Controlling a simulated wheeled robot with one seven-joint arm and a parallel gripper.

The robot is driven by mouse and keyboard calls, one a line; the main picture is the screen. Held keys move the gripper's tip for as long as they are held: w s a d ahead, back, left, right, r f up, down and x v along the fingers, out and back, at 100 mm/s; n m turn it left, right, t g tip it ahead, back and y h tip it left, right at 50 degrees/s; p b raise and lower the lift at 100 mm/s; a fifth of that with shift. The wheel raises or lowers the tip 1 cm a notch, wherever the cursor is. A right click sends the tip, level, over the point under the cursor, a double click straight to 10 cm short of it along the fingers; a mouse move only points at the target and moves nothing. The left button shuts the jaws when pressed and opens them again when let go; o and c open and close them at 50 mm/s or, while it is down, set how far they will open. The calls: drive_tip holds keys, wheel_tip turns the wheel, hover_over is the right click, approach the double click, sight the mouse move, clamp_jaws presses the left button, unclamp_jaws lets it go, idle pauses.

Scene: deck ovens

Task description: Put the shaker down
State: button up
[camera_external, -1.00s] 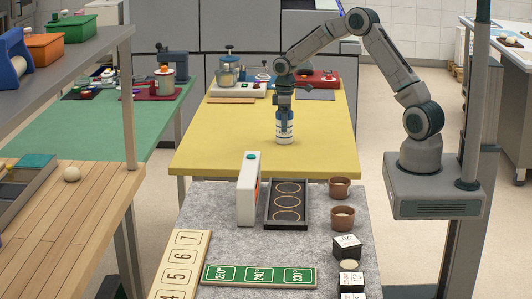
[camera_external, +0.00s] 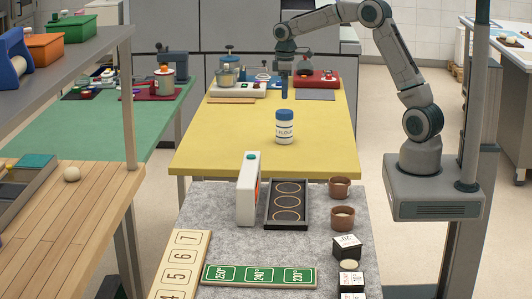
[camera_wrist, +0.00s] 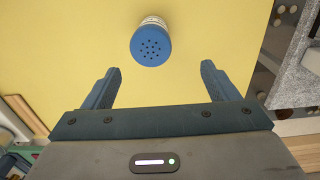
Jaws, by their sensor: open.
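The shaker (camera_external: 285,128), a white jar with a dark label and a blue lid, stands upright on the yellow table (camera_external: 225,148). In the wrist view the shaker's blue, holed lid (camera_wrist: 151,45) shows from above, beyond the fingertips. My gripper (camera_wrist: 158,70) is open and empty, its two fingers apart with bare yellow table between them. In the external view my gripper (camera_external: 284,92) is above and behind the shaker, clear of it.
In front, a grey felt table holds a white upright box (camera_external: 247,190), a black tray (camera_external: 271,222) and brown cups (camera_external: 340,187). Yellow table around the shaker is clear.

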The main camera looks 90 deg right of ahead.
drive_tip(key=s+a+r, duration=0.2)
drive_tip(key=a, duration=0.4)
drive_tip(key=s+a+r, duration=0.1)
drive_tip(key=a+r, duration=0.2)
drive_tip(key=a, duration=0.3)
drive_tip(key=s+a+f+t, duration=0.2)
drive_tip(key=s+a+t, duration=0.1)
drive_tip(key=s+a, duration=1.4)
drive_tip(key=shift+s+a, duration=0.3)
drive_tip(key=shift+s, duration=0.95)
